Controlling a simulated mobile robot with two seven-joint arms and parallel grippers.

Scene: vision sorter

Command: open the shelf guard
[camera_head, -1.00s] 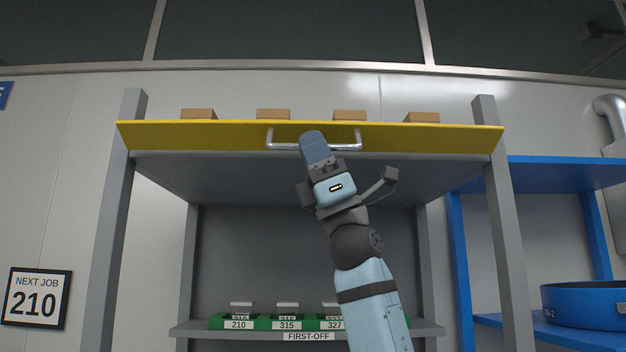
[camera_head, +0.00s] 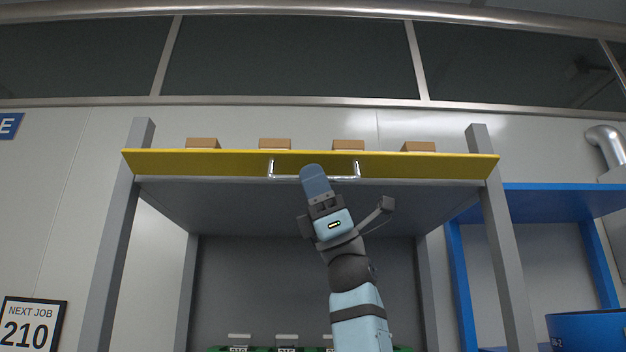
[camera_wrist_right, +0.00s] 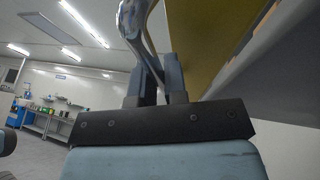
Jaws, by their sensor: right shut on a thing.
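The shelf guard is a long yellow panel (camera_head: 220,164) across the front of the top shelf, and it also shows in the right wrist view (camera_wrist_right: 205,40). A silver U-shaped handle (camera_head: 272,170) is fixed to its front; in the right wrist view the handle (camera_wrist_right: 132,22) runs between the fingers. In the right wrist view the fingers of this gripper (camera_wrist_right: 152,78) close around the bar. My left gripper is in neither view.
Several brown boxes (camera_head: 275,144) stand behind the guard on the top shelf. Grey posts (camera_head: 112,255) flank the rack. Green holders (camera_head: 260,349) sit on a lower shelf. A blue rack (camera_head: 560,204) with a blue bin (camera_head: 585,328) stands at right.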

